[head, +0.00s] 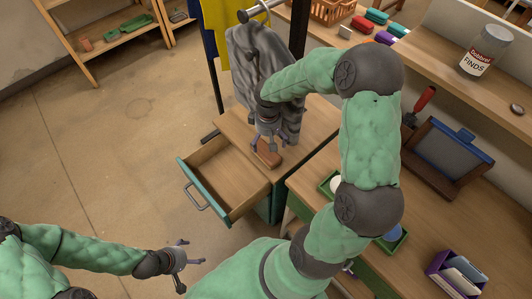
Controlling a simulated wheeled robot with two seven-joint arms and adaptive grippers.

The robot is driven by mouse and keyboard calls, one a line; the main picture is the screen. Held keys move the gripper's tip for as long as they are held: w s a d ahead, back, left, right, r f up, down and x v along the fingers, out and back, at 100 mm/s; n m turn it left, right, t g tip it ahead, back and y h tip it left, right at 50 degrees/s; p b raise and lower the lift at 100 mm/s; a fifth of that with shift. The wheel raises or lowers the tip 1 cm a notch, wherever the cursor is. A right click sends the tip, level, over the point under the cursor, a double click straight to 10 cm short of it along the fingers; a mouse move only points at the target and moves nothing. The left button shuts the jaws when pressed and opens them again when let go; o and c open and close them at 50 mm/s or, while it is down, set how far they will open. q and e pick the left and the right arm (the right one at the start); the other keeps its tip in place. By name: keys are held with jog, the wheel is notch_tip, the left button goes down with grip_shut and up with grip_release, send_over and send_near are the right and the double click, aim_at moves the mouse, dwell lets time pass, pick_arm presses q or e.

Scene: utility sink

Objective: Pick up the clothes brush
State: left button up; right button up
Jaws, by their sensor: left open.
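The clothes brush (268,154) is a small reddish-brown block on the wooden top of a cabinet (316,116), near its front edge above the open drawer. My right gripper (268,138) comes down from above, right over the brush, with its fingers at or close to the brush. Whether they touch it or hold it is too small to tell. My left gripper (188,263) is open and empty over the floor at the lower left, well away from the brush.
The drawer (225,180) stands open and looks empty. A grey garment (257,60) hangs just behind the cabinet top. The floor at left is clear.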

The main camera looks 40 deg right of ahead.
aim_at(266, 154)
notch_tip(266, 154, down, 2)
jog(key=shift+w+d, duration=0.1)
notch_tip(266, 154, down, 5)
jog(key=b, duration=0.2)
jog(key=shift+d+b, duration=0.1)
jog(key=shift+b, duration=0.2)
jog(key=c, duration=1.1)
